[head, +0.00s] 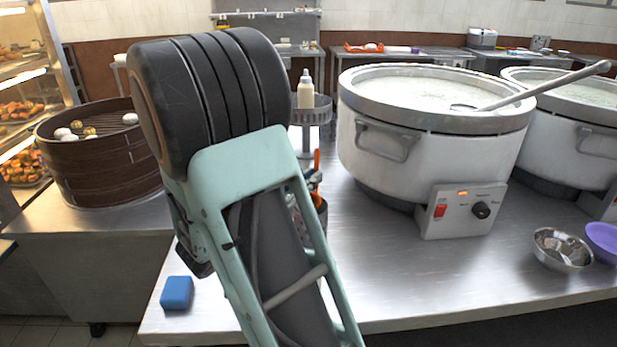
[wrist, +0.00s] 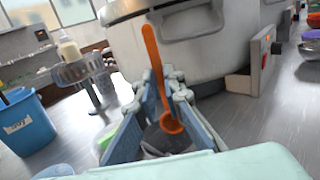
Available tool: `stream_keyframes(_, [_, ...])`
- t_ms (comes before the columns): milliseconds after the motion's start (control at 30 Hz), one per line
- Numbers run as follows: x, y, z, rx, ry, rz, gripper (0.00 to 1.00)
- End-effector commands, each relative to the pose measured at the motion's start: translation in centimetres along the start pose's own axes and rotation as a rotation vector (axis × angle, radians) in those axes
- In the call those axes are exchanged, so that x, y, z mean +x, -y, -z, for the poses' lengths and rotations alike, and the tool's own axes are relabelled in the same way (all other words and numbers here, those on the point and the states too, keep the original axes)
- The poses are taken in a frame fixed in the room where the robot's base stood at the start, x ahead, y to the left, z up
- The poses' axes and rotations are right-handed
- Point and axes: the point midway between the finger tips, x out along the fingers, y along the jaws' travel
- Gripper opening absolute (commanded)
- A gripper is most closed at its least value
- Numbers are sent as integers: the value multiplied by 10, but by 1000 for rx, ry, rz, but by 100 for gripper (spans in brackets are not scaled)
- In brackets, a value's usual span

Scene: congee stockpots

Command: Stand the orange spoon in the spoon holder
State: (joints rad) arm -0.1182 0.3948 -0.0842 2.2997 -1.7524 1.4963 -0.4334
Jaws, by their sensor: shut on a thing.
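The orange spoon (wrist: 153,62) stands nearly upright between the fingers of my gripper (wrist: 161,90) in the wrist view, handle up and bowl low. My gripper is shut on it. In the head view, the orange handle (head: 317,160) shows just right of my arm, which hides most of the gripper. A dark, brownish cup-like thing (head: 321,215) is partly visible below it, perhaps the spoon holder. A dark grey shape lies under the spoon's bowl in the wrist view; I cannot tell whether the bowl is inside it.
A large white stockpot (head: 430,160) with a ladle stands close to the right, its control box in front. A metal bowl (head: 562,250) and purple bowl (head: 603,242) are at far right. A bottle (head: 305,92) stands behind. A blue block (head: 177,293) lies front left. The front right counter is clear.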

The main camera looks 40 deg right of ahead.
Motion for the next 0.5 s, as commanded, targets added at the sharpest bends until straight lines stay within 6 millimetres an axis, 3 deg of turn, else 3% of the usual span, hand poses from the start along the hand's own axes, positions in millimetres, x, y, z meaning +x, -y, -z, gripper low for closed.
stream_keyframes(500, [-2,0,34,-1,0,-1,0])
